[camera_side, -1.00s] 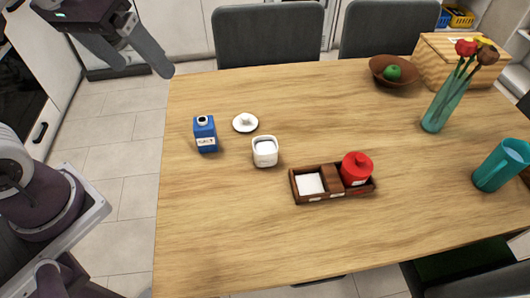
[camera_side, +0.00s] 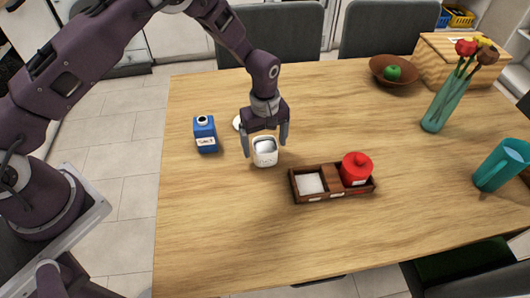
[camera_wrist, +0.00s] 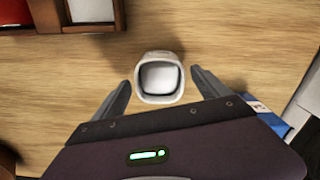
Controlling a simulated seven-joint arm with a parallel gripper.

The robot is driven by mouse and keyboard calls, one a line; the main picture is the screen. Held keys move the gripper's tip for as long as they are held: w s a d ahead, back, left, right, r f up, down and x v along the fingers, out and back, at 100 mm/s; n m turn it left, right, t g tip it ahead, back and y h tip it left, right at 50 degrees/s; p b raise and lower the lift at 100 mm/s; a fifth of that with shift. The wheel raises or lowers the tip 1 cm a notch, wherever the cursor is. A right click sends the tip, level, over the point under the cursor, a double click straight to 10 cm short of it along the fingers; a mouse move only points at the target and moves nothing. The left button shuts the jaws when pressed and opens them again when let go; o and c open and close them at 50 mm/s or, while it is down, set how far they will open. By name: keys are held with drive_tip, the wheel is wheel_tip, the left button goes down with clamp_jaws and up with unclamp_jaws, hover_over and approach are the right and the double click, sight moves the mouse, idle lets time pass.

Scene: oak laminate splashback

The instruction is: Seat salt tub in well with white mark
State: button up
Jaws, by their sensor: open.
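The salt tub, a small white open tub with pale contents (camera_side: 265,156), stands upright on the table. My gripper (camera_side: 265,148) is open above and around it, one finger to each side, and not visibly touching it. In the wrist view the tub (camera_wrist: 160,80) sits between and just beyond the open fingers (camera_wrist: 160,88). A dark wooden caddy (camera_side: 333,197) stands to the right. Its left well holds a white mark (camera_side: 310,183) and is otherwise empty. Its right well holds a red lidded pot (camera_side: 356,168). The white mark also shows in the wrist view (camera_wrist: 92,10).
A white lid (camera_side: 238,123) lies behind, partly hidden by my gripper. A teal vase (camera_side: 440,108), teal jug (camera_side: 501,165) and brown bowl (camera_side: 379,70) are farther right. The front table area is clear.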

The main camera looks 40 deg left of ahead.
drive_tip(key=shift+f, duration=0.7)
drive_tip(key=shift+c, duration=0.4)
clamp_jaws()
wheel_tip(320, 180, up, 9)
drive_tip(key=d+r, duration=0.2)
drive_tip(key=d, duration=1.1)
drive_tip(key=f, duration=0.3)
drive_tip(key=d+f, duration=0.1)
drive_tip(key=f, duration=0.2)
drive_tip(key=d+f, duration=0.1)
drive_tip(key=f, duration=0.3)
drive_tip(key=shift+s, duration=0.3)
